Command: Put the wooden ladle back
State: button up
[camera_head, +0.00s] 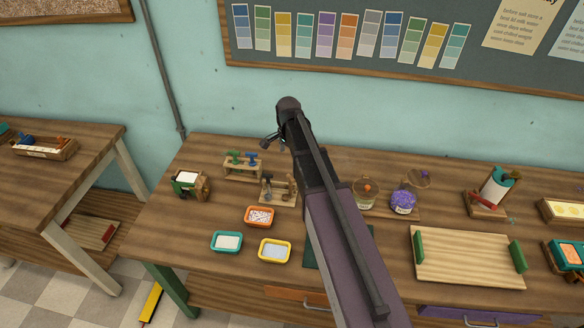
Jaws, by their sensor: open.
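My gripper (270,141) is at the end of my raised dark arm, left of the picture's middle. Its small dark fingers are open, and no object shows between them. In the picture it lies just above a small wooden rack (243,165) with green and blue-topped pieces. A second small wooden holder (279,190) with dark pieces stands just below and right of that rack. I cannot pick out the wooden ladle for certain; it may be too small to tell or hidden behind my arm, which covers the table's middle.
On the wooden table are orange (259,217), teal (227,242) and yellow (275,251) trays. Right of my arm stand a purple-filled jar (403,202), another jar (365,193) and a wooden board with green ends (467,258). Clear wood lies left of the trays.

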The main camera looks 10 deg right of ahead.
jog(key=s+a+n, duration=0.1)
jog(key=s+n, duration=1.2)
jog(key=s, duration=0.7)
jog(key=shift+s, duration=0.25)
jog(key=shift+a, duration=0.1)
jog(key=shift+f, duration=0.25)
jog(key=shift+r, duration=0.1)
jog(key=c, duration=0.5)
